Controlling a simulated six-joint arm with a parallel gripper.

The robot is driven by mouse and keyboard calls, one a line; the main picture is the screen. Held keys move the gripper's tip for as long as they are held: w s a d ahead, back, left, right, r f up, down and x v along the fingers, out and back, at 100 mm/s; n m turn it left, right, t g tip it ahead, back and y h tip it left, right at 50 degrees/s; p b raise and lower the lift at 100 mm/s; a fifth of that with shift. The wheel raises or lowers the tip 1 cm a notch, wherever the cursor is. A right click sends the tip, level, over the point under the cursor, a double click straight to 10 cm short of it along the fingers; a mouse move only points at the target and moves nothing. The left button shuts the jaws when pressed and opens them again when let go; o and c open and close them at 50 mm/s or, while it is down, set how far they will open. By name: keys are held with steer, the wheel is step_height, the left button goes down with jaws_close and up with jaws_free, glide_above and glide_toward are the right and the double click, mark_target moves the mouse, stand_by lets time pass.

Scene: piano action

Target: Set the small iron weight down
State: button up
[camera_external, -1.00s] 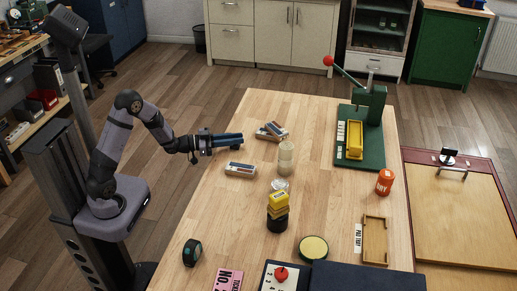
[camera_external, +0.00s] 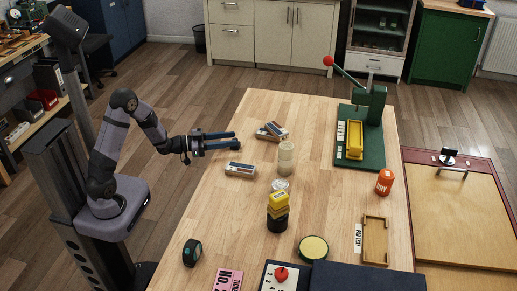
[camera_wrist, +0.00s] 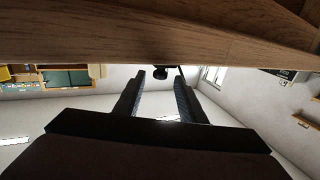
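My gripper (camera_external: 237,139) is over the left edge of the wooden table (camera_external: 236,205), with its fingers level and pointing right across it. The fingers are spread apart, and I see nothing held between them. In the wrist view my gripper (camera_wrist: 160,76) also shows two separate fingers, with a small dark shape behind the gap that I cannot identify. I cannot make out a small iron weight for certain. A dark rounded item (camera_external: 192,252) sits at the front left.
Near my gripper are a labelled block (camera_external: 240,170), a pair of blocks (camera_external: 271,131) and a pale cylinder (camera_external: 286,157). A green press (camera_external: 371,105) stands at the back right. An orange can (camera_external: 384,182) and a wooden tray (camera_external: 375,240) are at right. The table's centre right is clear.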

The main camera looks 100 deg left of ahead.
steer(key=v, duration=0.9)
